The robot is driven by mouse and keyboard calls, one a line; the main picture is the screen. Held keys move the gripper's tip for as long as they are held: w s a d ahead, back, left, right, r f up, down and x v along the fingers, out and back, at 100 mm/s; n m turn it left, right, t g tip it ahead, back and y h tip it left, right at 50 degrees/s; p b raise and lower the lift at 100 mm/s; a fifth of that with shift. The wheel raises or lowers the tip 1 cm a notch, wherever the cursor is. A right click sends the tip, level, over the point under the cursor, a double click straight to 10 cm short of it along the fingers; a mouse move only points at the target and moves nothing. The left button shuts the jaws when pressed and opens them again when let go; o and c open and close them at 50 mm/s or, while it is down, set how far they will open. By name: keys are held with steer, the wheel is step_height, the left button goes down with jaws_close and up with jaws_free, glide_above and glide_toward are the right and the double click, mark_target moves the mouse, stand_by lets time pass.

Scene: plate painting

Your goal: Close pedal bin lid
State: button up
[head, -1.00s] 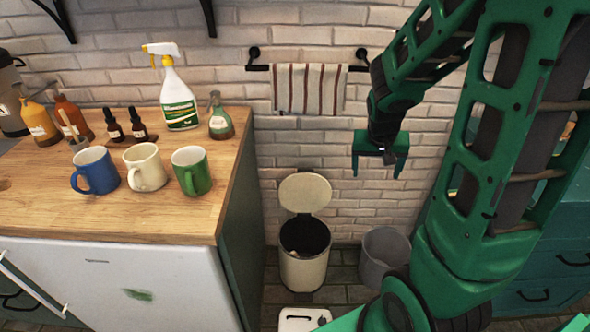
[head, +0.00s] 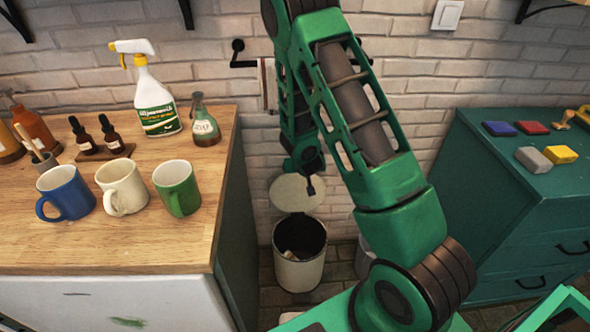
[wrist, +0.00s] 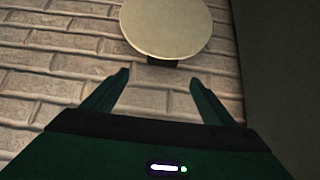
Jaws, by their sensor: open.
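The cream pedal bin (head: 299,272) stands on the floor against the brick wall, right of the wooden counter. Its round lid (head: 293,195) is raised upright behind the dark opening, and some light-coloured waste shows inside. The lid also shows at the top of the wrist view (wrist: 168,25), ahead of the fingertips, with a dark hinge piece at its lower edge. My gripper (head: 312,180) is in front of the upper right part of the lid in the head view. In the wrist view my gripper (wrist: 160,80) is open and empty, its fingers apart from the lid.
The wooden counter (head: 120,235) with three mugs, a spray bottle and other bottles borders the bin on the left. A grey bucket (head: 364,258) is partly hidden behind my arm. A green cabinet (head: 500,200) with coloured blocks stands at right.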

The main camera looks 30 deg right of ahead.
steer(key=x, duration=1)
steer(key=shift+w+a+f, duration=0.2)
steer(key=shift+w, duration=0.1)
steer(key=c, duration=1.4)
steer(key=shift+s, duration=0.1)
steer(key=shift+c, duration=0.5)
